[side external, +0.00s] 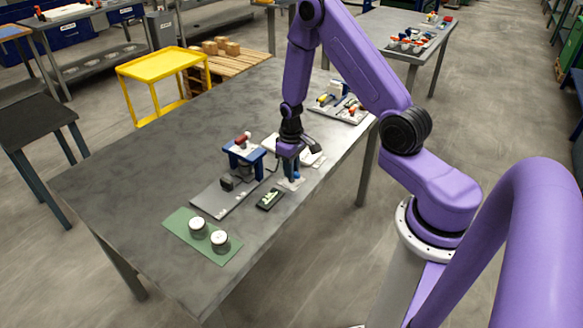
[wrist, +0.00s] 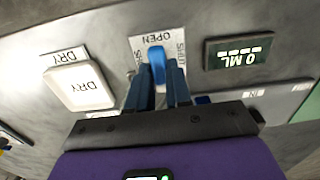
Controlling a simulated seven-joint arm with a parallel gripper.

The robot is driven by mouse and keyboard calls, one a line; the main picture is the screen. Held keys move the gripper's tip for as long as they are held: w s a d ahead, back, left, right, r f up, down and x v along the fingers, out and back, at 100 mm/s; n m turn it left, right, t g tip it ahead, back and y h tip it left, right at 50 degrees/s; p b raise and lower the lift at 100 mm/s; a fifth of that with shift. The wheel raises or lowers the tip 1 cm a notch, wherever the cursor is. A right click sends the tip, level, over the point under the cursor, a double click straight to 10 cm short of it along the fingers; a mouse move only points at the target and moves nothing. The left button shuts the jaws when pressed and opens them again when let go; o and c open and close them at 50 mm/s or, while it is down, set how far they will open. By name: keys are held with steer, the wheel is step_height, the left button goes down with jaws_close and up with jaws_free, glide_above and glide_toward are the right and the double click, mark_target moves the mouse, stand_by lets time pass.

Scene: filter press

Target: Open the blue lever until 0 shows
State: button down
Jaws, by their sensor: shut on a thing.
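The blue lever (wrist: 157,66) stands on a white plate (wrist: 139,46) marked OPEN and SHUT in the wrist view. The lever top is near the OPEN word. My gripper (wrist: 158,78) is shut on the lever, one dark blue finger on each side. The lever's lower part is hidden between the fingers. In the side view my gripper (side external: 291,149) points down at the lever, by the table's right edge. A dark green display (wrist: 238,51) sits beside the plate; its upside-down text seems to read 0 ML with a row of bars.
A white block marked DRY (wrist: 81,86) lies on the lever's other side. A blue press frame (side external: 245,156) stands close to my gripper, on a grey plate (side external: 214,202). A green mat (side external: 181,227) holds two white round pots. The table's left part is clear.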

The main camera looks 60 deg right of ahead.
steer(key=c, duration=1)
jaws_free()
steer(key=shift+c, duration=0.2)
step_height(320, 180, up, 18)
steer(key=shift+f, duration=0.25)
steer(key=s+a+r+n, duration=0.2)
steer(key=s+a+n, duration=0.15)
steer(key=a, duration=0.35)
steer(key=s+a+r+n, duration=0.2)
steer(key=s+a+n, duration=0.1)
steer(key=s+a, duration=0.3)
steer(key=s+a+r+n, duration=0.1)
steer(key=s+a+n, duration=0.1)
steer(key=s, duration=0.6)
steer(key=s+a+n, duration=0.2)
steer(key=s+n, duration=0.2)
steer(key=s, duration=0.4)
steer(key=shift+s+a+r, duration=0.15)
steer(key=shift+s+r, duration=0.05)
steer(key=shift+r, duration=0.2)
